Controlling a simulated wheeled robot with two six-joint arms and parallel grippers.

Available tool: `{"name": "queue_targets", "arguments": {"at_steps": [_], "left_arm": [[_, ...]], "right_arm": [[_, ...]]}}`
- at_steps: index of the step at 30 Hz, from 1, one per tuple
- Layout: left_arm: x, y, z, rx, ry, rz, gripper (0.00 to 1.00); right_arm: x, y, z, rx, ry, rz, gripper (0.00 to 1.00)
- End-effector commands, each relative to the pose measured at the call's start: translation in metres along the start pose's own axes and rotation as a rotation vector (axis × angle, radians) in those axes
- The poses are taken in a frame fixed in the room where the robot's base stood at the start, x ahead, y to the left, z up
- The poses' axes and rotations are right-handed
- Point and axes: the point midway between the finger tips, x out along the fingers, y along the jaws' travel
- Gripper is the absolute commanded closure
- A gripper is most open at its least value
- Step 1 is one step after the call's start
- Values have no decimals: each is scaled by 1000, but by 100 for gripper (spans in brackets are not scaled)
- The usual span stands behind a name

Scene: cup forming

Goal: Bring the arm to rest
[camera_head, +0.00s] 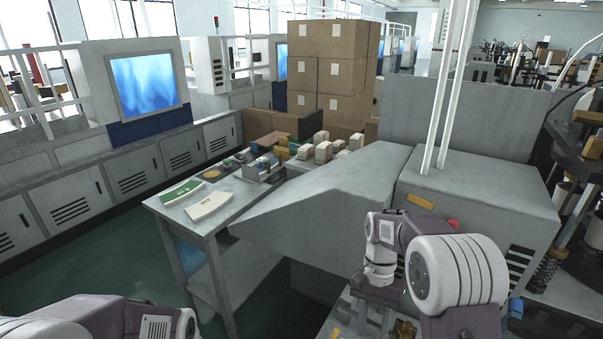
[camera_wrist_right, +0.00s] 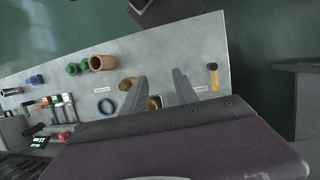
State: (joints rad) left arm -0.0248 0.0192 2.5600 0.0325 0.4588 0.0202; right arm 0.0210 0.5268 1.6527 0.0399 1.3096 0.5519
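My right arm (camera_head: 455,275) comes in at the lower right of the head view, with its wrist bent down over a small bench. In the right wrist view my right gripper (camera_wrist_right: 159,77) has its two grey fingers apart with a clear gap between them, and I see nothing held there. The fingers are over a grey bench top (camera_wrist_right: 205,45). My left arm (camera_head: 110,318) shows at the bottom left of the head view. Its gripper is not visible.
The bench top carries a brown cylinder (camera_wrist_right: 102,63), a blue ring (camera_wrist_right: 105,106), green pieces (camera_wrist_right: 84,67) and a yellow-handled tool (camera_wrist_right: 212,67). A large grey machine (camera_head: 485,190) stands beside my right arm. A table (camera_head: 235,205) with papers is ahead; green floor lies left.

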Motion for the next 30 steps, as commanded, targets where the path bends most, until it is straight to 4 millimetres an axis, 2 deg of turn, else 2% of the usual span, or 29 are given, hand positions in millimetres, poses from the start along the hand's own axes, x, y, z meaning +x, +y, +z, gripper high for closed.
{"name": "queue_targets", "arguments": {"at_steps": [1,4,7,10,13,17,30], "left_arm": [[-7,0,-1,0,0,0,65],[-12,0,-1,0,0,0,65],[-15,0,-2,0,0,0,65],[-16,0,-2,0,0,0,65],[-15,0,-2,0,0,0,65],[-15,0,-2,0,0,0,65],[-15,0,-2,0,0,0,65]], "right_arm": [[-11,9,20,-18,28,-12,65],[-6,23,49,-104,108,-48,65],[12,36,70,-227,204,-82,65],[37,46,81,-359,296,-101,65],[58,49,81,-475,362,-101,65],[51,38,66,-558,448,-111,65],[52,38,66,-563,445,-109,65]]}}
